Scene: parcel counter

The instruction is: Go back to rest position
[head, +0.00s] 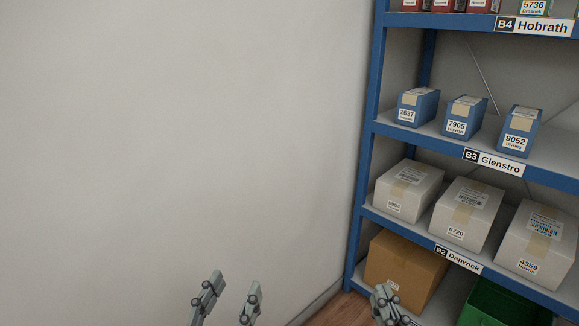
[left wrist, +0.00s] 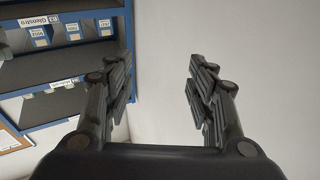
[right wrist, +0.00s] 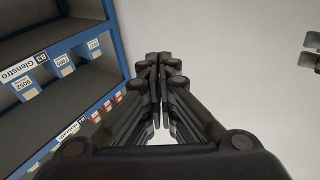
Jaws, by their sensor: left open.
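My left gripper (head: 231,288) is at the bottom of the head view, in front of the bare wall. Its two fingers stand well apart with nothing between them, as the left wrist view (left wrist: 151,68) also shows. My right gripper (head: 383,296) is at the bottom right of the head view, in front of the shelf's lower left corner. In the right wrist view (right wrist: 159,62) its fingers are pressed together, and I see nothing held between them. The tips of my left gripper show at that view's right edge.
A blue shelf rack (head: 369,150) stands at the right. It holds blue boxes (head: 463,118), grey-white parcels (head: 467,215), a brown carton (head: 403,268) and a green crate (head: 500,305). A plain wall (head: 170,130) fills the left, with clear space before it.

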